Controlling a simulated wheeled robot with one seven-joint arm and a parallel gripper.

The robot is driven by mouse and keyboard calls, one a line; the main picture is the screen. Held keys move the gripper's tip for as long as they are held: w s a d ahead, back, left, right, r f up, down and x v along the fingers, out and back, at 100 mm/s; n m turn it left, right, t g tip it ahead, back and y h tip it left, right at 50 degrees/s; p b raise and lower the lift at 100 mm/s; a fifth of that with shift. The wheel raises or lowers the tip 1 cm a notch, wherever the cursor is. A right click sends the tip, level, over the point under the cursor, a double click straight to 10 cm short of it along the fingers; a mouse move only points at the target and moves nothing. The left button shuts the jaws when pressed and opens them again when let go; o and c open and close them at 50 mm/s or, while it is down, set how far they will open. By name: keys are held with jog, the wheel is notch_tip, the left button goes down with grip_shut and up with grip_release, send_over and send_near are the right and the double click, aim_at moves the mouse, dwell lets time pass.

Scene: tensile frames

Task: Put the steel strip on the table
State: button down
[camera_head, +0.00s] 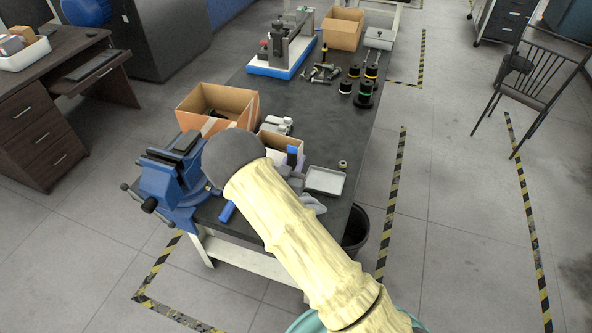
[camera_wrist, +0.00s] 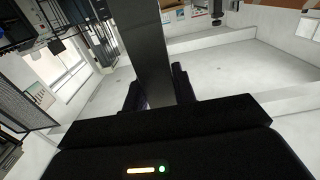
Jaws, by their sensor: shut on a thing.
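The steel strip (camera_wrist: 149,45) shows in the wrist view as a long, flat grey piece. It runs from between the jaws up to the top edge of the picture. My gripper (camera_wrist: 156,88) is shut on it, with a dark finger at each side. In the head view the table (camera_head: 314,122) is a long bench with a dark top. My arm reaches over its near end. The strip and my gripper cannot be made out in the head view, where my arm blocks part of the bench.
A blue vise (camera_head: 172,186) sits at the near left corner. An open cardboard box (camera_head: 243,103), a white tray (camera_head: 325,181), a blue-based machine (camera_head: 285,50) and several black spools stand on the bench. Bare top shows mid-bench. A dark bin (camera_head: 356,230) stands beside the right edge.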

jog(key=shift+d+f+p, duration=0.2)
jog(key=shift+f+p, duration=0.15)
jog(key=shift+f, duration=1.7)
jog(key=shift+f, duration=0.15)
jog(key=c, duration=1.1)
grip_release()
jog(key=shift+c, duration=0.2)
jog(key=b+v, duration=0.2)
jog(key=v, duration=1)
jog(key=shift+b, duration=0.3)
